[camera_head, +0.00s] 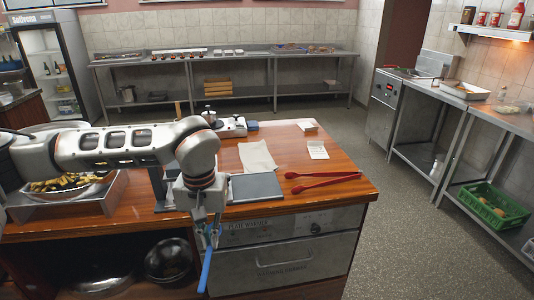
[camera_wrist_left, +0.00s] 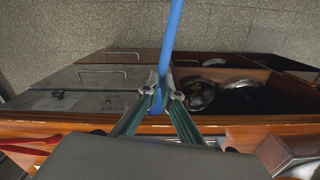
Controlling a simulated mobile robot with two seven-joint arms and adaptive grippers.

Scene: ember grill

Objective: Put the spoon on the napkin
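My left gripper (camera_head: 207,230) hangs down in front of the counter's front edge and is shut on a long blue utensil (camera_head: 207,268), which I take to be the spoon. The utensil points down, slightly tilted, with its bowl not distinguishable. In the left wrist view, the fingertips (camera_wrist_left: 167,82) close around the blue shaft (camera_wrist_left: 174,30). The white napkin (camera_head: 257,157) lies flat on the wooden counter, behind and to the right of the gripper. My right gripper is not in view.
A grey board (camera_head: 257,188) and red tongs (camera_head: 322,182) lie near the counter's front edge. A small white card (camera_head: 317,150) is right of the napkin. A food tray (camera_head: 66,200) stands at left. A drawer (camera_head: 282,262) and open shelf with bowls are below.

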